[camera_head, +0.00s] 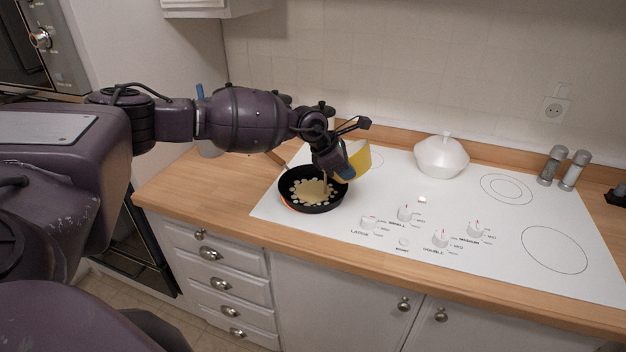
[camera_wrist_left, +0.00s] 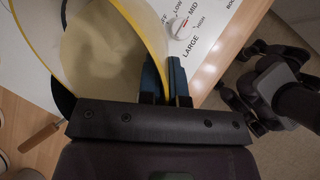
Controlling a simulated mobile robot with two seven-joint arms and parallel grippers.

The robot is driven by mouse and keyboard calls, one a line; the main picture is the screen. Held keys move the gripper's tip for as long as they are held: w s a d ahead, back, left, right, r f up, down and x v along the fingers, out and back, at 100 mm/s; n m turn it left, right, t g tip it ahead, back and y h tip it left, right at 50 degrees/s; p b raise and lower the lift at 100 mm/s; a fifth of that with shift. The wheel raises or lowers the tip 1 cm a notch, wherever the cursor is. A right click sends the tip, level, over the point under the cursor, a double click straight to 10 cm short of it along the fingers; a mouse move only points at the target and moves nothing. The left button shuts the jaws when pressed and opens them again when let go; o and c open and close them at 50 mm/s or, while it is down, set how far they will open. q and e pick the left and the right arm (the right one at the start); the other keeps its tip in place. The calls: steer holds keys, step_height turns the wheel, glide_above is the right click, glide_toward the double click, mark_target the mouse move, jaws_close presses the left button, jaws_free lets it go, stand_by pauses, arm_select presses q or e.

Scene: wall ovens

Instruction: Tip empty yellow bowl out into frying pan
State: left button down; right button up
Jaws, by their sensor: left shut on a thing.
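The yellow bowl (camera_head: 358,161) is tipped steeply on its side over the right rim of the black frying pan (camera_head: 284,201). My left gripper (camera_head: 343,172) is shut on the bowl's rim. In the left wrist view, the bowl (camera_wrist_left: 145,30) has a pale inside, and its wall runs between the blue fingers (camera_wrist_left: 165,82). The pan holds a pale yellow layer (camera_head: 312,190) with several whitish round pieces around its edge. A narrow pale yellow streak shows above it, below the gripper. The gripper hides part of the bowl. My right gripper is not in view.
The pan stands on the left of the white hob (camera_head: 400,190), its wooden handle (camera_head: 276,159) pointing back left. A white lidded pot (camera_head: 441,157) stands at the back. Two shakers (camera_head: 551,165) (camera_head: 574,170) stand back right. Knobs (camera_head: 405,213) line the front; the hob's right side is clear.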

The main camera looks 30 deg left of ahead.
arm_select(q)
steer(key=shift+a+r+h+b, duration=0.35)
steer(key=shift+r+h+b, duration=0.05)
steer(key=shift+h+b, duration=0.2)
stand_by(0.3)
steer(key=shift+a+r+n+h+b, duration=0.35)
steer(key=shift+r+h+b, duration=0.15)
steer(key=shift+b, duration=0.4)
steer(key=shift+a+r+h+b, duration=0.2)
steer(key=shift+r+h+b, duration=0.1)
steer(key=shift+h+b, duration=0.25)
stand_by(0.3)
steer(key=shift+a+r+t, duration=0.1)
steer(key=shift+t, duration=0.2)
steer(key=shift+a+b, duration=0.1)
steer(key=shift+b, duration=0.3)
steer(key=shift+r+h, duration=0.2)
steer(key=shift+h, duration=0.15)
steer(key=shift+a+b, duration=0.1)
steer(key=shift+b, duration=0.25)
steer(key=shift+a+r+n+h+b, duration=0.2)
steer(key=shift+r+n+h+b, duration=0.05)
steer(key=shift+h+b, duration=0.15)
steer(key=shift+a+r, duration=0.1)
steer(key=shift+a, duration=0.1)
